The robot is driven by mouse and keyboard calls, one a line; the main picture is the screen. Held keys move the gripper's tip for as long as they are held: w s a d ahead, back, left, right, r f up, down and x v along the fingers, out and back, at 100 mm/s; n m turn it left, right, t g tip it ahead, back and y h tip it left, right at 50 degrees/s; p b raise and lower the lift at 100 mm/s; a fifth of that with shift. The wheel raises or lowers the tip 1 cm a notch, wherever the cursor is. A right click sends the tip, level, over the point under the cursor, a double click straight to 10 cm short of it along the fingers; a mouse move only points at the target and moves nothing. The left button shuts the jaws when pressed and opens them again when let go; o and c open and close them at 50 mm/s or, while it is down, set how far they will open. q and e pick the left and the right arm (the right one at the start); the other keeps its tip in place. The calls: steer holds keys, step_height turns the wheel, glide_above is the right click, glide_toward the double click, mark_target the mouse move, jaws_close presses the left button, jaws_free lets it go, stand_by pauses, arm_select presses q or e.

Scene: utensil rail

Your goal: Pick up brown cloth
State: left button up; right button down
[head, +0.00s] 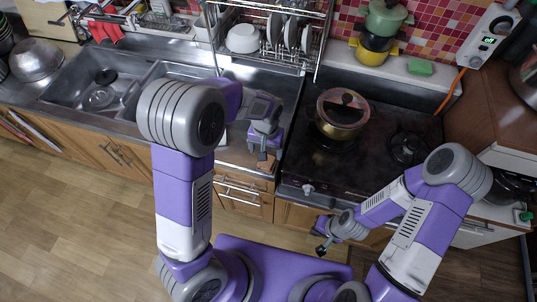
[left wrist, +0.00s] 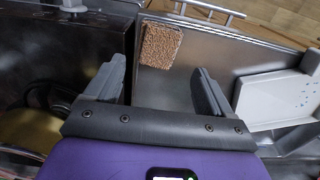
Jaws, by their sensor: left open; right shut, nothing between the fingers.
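The brown cloth (left wrist: 160,46) is a small, flat, rough-textured rectangle. It lies on the steel counter near the front edge, and shows in the head view (head: 266,166) just below my left gripper (head: 263,143). In the left wrist view my left gripper (left wrist: 159,68) is open, with its two fingers apart and bare counter between them. The cloth is beyond the fingertips, nearer the left finger, and apart from them. My right gripper (head: 323,243) is shut and empty, low in front of the stove cabinets, away from the cloth.
A stove (head: 375,150) with a lidded pot (head: 341,115) stands right of the cloth. A white tray (left wrist: 275,100) lies on the counter near the right finger. A sink (head: 105,85) is at the left, and a dish rack (head: 275,50) stands behind.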

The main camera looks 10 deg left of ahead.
arm_select(q)
steer(key=f, duration=0.3)
steer(key=f+b, duration=0.1)
steer(key=f, duration=0.2)
steer(key=shift+s+d+f, duration=0.1)
steer(key=shift+s+f, duration=0.1)
steer(key=shift+f, duration=0.2)
steer(key=shift+c, duration=0.2)
steer(key=c, duration=1.1)
step_height(320, 180, up, 10)
steer(key=shift+r+p, duration=0.1)
steer(key=shift+p, duration=0.8)
